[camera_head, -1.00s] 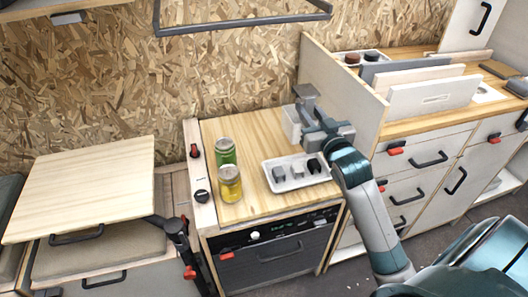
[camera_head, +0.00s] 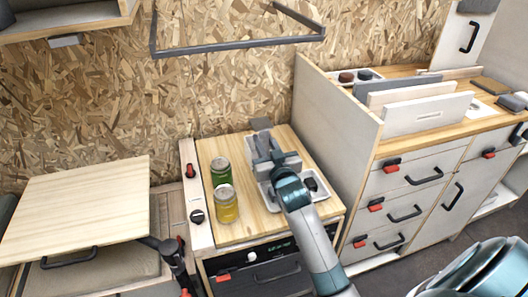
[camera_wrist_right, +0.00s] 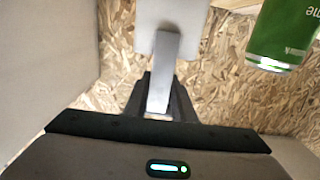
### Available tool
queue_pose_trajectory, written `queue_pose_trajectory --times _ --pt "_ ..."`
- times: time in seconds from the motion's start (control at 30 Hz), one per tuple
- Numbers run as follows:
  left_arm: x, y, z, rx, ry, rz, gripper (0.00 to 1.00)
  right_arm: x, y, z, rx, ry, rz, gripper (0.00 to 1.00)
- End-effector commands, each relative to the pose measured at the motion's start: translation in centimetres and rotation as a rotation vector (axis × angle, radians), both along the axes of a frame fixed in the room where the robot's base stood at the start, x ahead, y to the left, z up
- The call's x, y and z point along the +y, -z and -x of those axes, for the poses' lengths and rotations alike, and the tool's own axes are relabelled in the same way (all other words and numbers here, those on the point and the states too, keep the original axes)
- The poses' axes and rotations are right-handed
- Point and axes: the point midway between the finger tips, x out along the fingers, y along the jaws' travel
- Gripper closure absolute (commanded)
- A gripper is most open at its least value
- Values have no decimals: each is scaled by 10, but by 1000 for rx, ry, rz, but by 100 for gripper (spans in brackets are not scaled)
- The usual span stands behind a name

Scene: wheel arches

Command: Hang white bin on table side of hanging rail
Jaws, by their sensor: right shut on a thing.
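My right gripper (camera_head: 266,150) is above the wooden worktop (camera_head: 240,225), near the back edge of the tray. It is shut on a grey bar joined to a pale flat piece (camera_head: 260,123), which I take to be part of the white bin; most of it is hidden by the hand. In the wrist view the pale piece (camera_wrist_right: 172,25) lies beyond the fingertips (camera_wrist_right: 160,88), with the bar between them. The dark grey hanging rail (camera_head: 240,45) runs along the wall above, with the bin below and apart from it. My left gripper is not in view.
A green can (camera_head: 221,172) and a yellow jar (camera_head: 225,204) stand left of my right arm. A white tray (camera_head: 322,201) with small dark items is partly under the arm. A pale upright panel (camera_head: 338,120) borders the worktop on the right.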

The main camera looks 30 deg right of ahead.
Motion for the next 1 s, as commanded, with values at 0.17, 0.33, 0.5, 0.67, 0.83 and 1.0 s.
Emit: queue_pose_trajectory --times 0.17,0.33,0.5,0.67,0.83,1.0 --pt "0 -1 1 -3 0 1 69 0 0 0 -1 0 0 99" --pt "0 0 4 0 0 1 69 0 2 0 -1 0 0 99" --pt "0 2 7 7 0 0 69 0 19 0 1 0 0 99" --pt "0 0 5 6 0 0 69 0 37 0 2 1 0 99" --pt "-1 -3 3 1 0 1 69 0 40 0 -1 0 0 99" --pt "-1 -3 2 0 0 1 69 0 40 0 -1 0 0 99"
